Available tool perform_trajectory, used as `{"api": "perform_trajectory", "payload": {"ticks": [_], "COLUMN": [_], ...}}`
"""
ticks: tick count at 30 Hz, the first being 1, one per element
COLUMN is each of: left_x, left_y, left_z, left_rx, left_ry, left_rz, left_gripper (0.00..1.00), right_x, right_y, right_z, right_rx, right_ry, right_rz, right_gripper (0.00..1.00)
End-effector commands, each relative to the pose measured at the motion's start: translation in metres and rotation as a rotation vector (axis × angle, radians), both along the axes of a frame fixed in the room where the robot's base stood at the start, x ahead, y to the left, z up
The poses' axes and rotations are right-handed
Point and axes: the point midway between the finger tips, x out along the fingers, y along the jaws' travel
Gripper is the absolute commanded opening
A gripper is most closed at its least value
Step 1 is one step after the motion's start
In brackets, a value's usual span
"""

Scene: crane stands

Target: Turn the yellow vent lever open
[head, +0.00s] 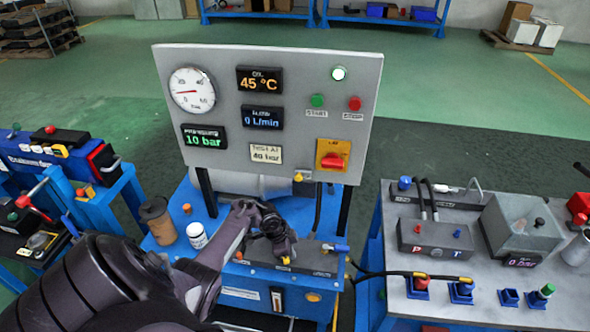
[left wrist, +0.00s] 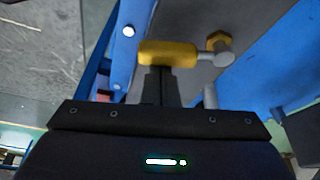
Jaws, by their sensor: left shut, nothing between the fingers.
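The yellow lever (left wrist: 168,53) is in the left wrist view, a short rounded yellow handle on a metal stem with a brass-coloured nut (left wrist: 218,42) at its right. My left gripper (left wrist: 161,88) is shut, with nothing between its fingers. Its fingertips are right at the yellow handle; I cannot tell whether they touch it. In the head view, my left gripper (head: 284,252) reaches down over the dark block on the blue stand. A small yellow spot (head: 286,260) shows by its fingertips, probably the lever, the rest hidden. My right gripper is not in view.
A grey panel (head: 225,150) stands behind, its displays reading 10 bar, 45 °C and 0 L/min. A white bottle (head: 197,235) and a brown canister (head: 157,220) stand left of my gripper. A grey-topped bench (head: 480,310) with hoses is at the right.

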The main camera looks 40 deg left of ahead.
Motion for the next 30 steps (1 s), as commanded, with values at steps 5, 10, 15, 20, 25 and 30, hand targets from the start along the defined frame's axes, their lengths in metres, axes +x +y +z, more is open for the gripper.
{"api": "perform_trajectory", "payload": {"ticks": [5,10,15,20,25,30], "left_x": [-0.007,-0.012,-0.014,-0.016,-0.016,-0.016], "left_y": [0.006,0.009,0.011,0.011,0.011,0.012], "left_z": [-0.002,-0.002,-0.001,-0.001,-0.001,0.000], "left_rx": [0.003,0.003,0.001,0.001,0.001,0.001], "left_ry": [0.002,0.001,0.001,0.002,0.001,0.001], "left_rz": [-0.127,-0.215,-0.268,-0.292,-0.297,-0.296], "left_gripper": [0.00,0.00,0.00,0.00,0.00,0.00], "right_x": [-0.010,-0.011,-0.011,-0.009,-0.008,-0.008], "right_y": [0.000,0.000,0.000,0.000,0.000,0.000], "right_z": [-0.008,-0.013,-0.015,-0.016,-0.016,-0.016], "right_rx": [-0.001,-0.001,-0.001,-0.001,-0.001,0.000], "right_ry": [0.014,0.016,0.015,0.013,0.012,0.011], "right_rz": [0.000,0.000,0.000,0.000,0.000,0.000], "right_gripper": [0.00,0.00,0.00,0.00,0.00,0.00]}}
